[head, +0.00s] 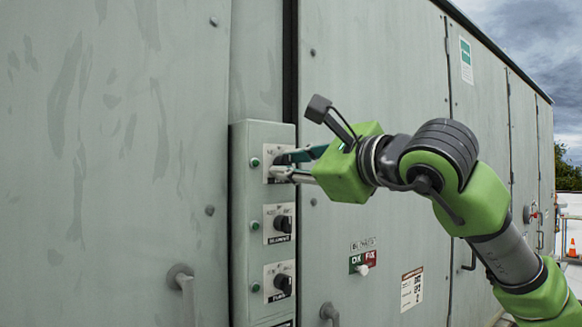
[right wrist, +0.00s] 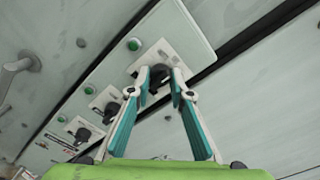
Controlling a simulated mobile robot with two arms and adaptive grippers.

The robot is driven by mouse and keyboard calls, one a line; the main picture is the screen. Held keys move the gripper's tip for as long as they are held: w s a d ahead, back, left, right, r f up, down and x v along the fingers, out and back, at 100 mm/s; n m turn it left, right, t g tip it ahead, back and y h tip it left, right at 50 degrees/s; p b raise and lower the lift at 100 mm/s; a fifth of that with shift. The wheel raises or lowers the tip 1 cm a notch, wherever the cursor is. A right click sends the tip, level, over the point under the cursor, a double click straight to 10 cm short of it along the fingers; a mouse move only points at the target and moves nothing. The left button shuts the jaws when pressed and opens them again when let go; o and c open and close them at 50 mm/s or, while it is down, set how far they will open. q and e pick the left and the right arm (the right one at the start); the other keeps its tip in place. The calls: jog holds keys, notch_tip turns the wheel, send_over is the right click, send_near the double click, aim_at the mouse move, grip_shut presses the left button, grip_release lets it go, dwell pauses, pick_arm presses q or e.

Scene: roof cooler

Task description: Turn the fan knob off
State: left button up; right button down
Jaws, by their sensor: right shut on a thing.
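A grey control box (head: 243,215) on the cabinet wall carries a column of black knobs on white plates. My right gripper (head: 282,165) is at the top knob (right wrist: 160,75), its two fingers on either side of it and shut on it. The gripper largely hides this knob and its label in the head view, so I cannot read its name or setting there. Below are a middle knob (head: 284,224) and a lower knob (head: 283,284), both clear of the gripper. The lower labels are too blurred to read surely. My left gripper is not in view.
Green buttons (head: 255,162) sit left of the knobs. A door handle (head: 183,285) juts out at the lower left. A green and red plate with a white switch (head: 362,270) is on the panel to the right. An orange cone (head: 572,248) stands far right.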

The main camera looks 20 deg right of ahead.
dwell(0.4)
jog(key=c, duration=1.8)
grip_release()
jog(key=shift+c, duration=0.2)
jog(key=v, duration=1.2)
jog(key=shift+r, duration=0.1)
